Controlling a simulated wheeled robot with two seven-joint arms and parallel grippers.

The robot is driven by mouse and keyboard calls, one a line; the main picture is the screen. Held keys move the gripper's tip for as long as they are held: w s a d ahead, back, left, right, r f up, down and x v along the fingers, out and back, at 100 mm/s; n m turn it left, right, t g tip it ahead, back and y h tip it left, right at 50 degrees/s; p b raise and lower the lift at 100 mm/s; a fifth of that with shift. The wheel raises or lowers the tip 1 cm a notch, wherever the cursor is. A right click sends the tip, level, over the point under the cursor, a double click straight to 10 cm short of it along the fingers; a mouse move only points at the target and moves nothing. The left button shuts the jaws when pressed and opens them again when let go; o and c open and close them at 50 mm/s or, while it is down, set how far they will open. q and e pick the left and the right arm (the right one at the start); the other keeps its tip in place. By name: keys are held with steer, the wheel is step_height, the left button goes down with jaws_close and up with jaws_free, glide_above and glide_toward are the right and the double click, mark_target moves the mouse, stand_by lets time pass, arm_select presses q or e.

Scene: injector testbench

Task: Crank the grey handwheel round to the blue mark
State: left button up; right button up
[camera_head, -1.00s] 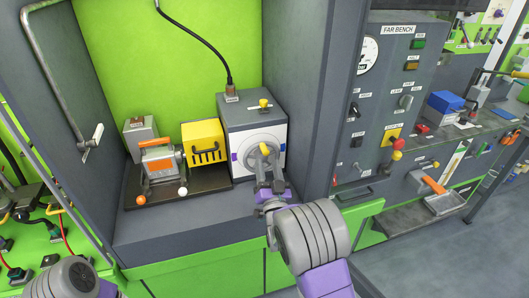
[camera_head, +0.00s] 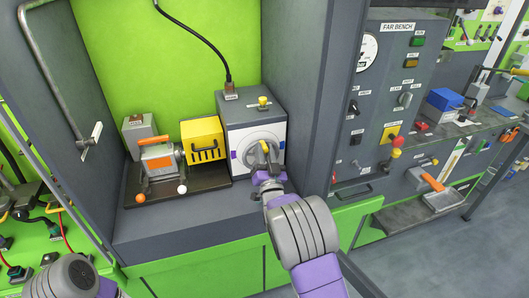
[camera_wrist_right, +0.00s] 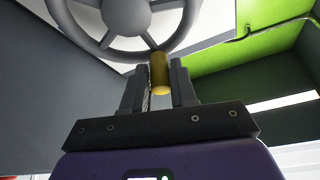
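The grey handwheel (camera_head: 251,149) is on the white front of a grey box at the back of the bench. Its yellow crank handle (camera_wrist_right: 160,74) sticks out towards me, between the fingers of my right gripper (camera_wrist_right: 159,85). The fingers are close on both sides of the handle and look shut on it. In the head view the right gripper (camera_head: 266,165) partly hides the wheel's lower part. A blue-purple mark (camera_head: 233,155) shows at the left of the white face, and another dark mark is at the right. My left arm is at the lower left; its gripper is out of view.
A yellow slotted block (camera_head: 204,142) and a grey unit with an orange handle (camera_head: 160,158) stand on a dark tray left of the box. A grey wall (camera_head: 306,100) rises close on the right. The bench front is clear.

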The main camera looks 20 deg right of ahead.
mark_target(277, 154)
steer(key=shift+d+f+m+g+h+b, duration=0.15)
steer(key=shift+d+m+g+h+b, duration=0.35)
steer(key=shift+m+b, duration=0.95)
steer(key=shift+d+f+m+g+h+b, duration=0.25)
steer(key=shift+d+m+h+b, duration=0.35)
steer(key=shift+m+b, duration=0.9)
steer(key=shift+d+f+m+g+h+b, duration=0.1)
steer(key=shift+d+m+g+h+b, duration=0.25)
steer(key=shift+m+h+b, duration=0.8)
jaws_close()
steer(key=m+b, duration=0.1)
steer(key=d+m+g+b, duration=0.1)
steer(key=m, duration=0.1)
steer(key=m+b, duration=0.1)
steer(key=shift+d+f+m, duration=0.15)
steer(key=shift+f+m, duration=0.15)
steer(key=shift+f, duration=0.1)
steer(key=shift+d+f+m+g+y, duration=0.15)
steer(key=shift+f+m+g, duration=0.4)
steer(key=shift+m, duration=0.7)
steer(key=shift+d+f+m+g+y, duration=0.1)
steer(key=shift+d+f+m+g, duration=0.25)
steer(key=shift+m, duration=0.85)
steer(key=shift+d+f+m+g+y, duration=0.1)
steer(key=shift+f+m+g, duration=0.55)
steer(key=shift+m, duration=0.6)
steer(key=shift+w, duration=0.1)
